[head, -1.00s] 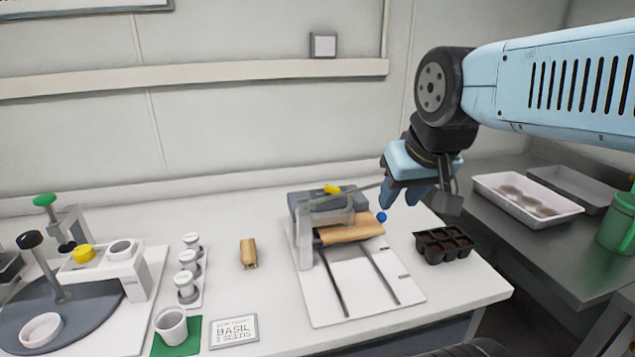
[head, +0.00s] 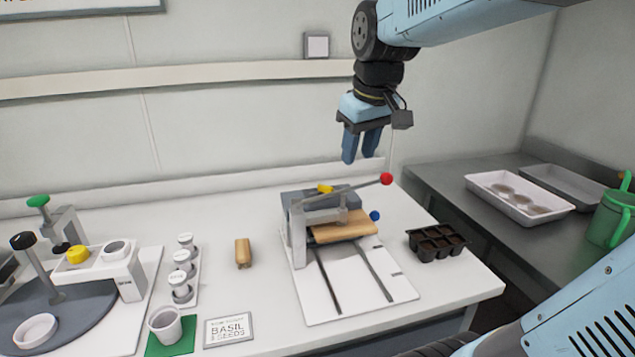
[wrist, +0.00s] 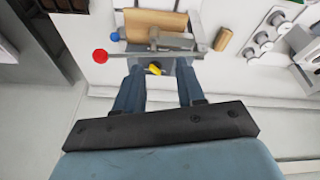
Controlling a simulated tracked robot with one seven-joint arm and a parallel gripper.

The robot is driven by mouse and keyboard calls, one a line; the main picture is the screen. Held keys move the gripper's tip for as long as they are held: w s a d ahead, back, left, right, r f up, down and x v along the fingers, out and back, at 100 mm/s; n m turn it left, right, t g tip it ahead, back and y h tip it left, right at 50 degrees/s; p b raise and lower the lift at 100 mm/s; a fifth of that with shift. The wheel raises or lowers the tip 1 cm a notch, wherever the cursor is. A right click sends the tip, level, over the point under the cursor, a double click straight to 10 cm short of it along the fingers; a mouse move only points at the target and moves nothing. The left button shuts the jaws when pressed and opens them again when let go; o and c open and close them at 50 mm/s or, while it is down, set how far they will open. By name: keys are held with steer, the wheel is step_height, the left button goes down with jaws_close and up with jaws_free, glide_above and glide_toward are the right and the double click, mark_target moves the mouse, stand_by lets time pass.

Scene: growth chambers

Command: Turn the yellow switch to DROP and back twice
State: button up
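A small yellow switch (head: 325,188) sits on top of the grey block (head: 293,199) of the bench device. In the wrist view the yellow switch (wrist: 155,68) shows between my fingertips in the picture, with its handle at a slant. I cannot read any DROP marking. My gripper (head: 359,158) is open and empty, pointing down, above and to the right of the switch with a clear gap. My gripper (wrist: 160,68) also shows in the wrist view with its blue fingers apart. A lever with a red ball (head: 386,179) reaches right from the device, below my gripper.
A black cell tray (head: 437,243) stands right.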

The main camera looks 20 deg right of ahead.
steer(key=w+n+g, duration=0.2)
steer(key=w+n, duration=0.1)
steer(key=w, duration=0.7)
steer(key=n+g, duration=0.2)
steer(key=n, duration=0.1)
glide_above(326, 186)
step_height(326, 186, down, 3)
step_height(326, 186, down, 14)
steer(key=shift+w+f, duration=0.1)
steer(key=shift+w, duration=0.05)
steer(key=shift+c, duration=0.4)
jaws_close()
steer(key=shift+d, duration=0.1)
steer(key=shift+m, duration=0.3)
